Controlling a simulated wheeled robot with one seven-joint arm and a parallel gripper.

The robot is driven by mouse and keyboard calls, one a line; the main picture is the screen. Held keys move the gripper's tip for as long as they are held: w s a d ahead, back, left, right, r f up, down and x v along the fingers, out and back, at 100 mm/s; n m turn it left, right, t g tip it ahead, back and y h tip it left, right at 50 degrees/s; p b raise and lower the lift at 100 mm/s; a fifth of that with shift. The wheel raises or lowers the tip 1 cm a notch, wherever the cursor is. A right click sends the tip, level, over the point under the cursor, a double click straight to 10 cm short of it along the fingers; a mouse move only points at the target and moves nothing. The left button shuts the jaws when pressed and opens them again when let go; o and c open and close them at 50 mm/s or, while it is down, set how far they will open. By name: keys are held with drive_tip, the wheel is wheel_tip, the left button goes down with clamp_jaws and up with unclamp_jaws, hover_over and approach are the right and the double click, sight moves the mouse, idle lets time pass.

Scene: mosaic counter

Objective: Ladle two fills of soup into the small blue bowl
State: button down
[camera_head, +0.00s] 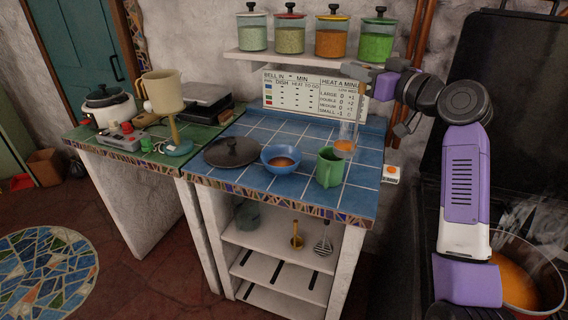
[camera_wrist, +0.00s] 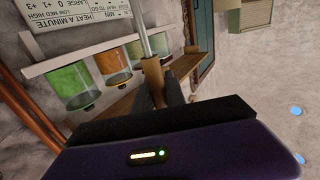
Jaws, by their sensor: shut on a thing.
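My gripper (camera_head: 356,72) is shut on a ladle's brown handle, which the wrist view shows between the fingers (camera_wrist: 158,86) with a metal shaft (camera_wrist: 145,38) beyond it. In the head view the pale ladle (camera_head: 347,133) hangs below my gripper, with orange soup (camera_head: 344,146) at its lower end, over the right back part of the blue-tiled counter. The small blue bowl (camera_head: 281,164) stands left of the ladle, with some brownish-orange soup inside. The soup pot (camera_head: 562,292), holding orange soup, is at the lower right, partly hidden by my arm.
A green mug (camera_head: 329,168) stands between the bowl and the counter's right edge. A dark lid (camera_head: 233,152) lies left of the bowl. A sign (camera_head: 310,90) stands at the back, under a shelf (camera_head: 290,60) with several jars.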

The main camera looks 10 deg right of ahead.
drive_tip(key=w+a+f+b, duration=0.1)
drive_tip(key=w+a+f, duration=0.1)
drive_tip(key=w+a, duration=0.3)
drive_tip(key=w+a+f+b, duration=0.1)
drive_tip(key=w+a+f, duration=0.1)
drive_tip(key=w+a, duration=0.4)
drive_tip(key=shift+w+f+h, duration=0.25)
drive_tip(key=shift+w+h, duration=0.05)
drive_tip(key=shift+w, duration=0.55)
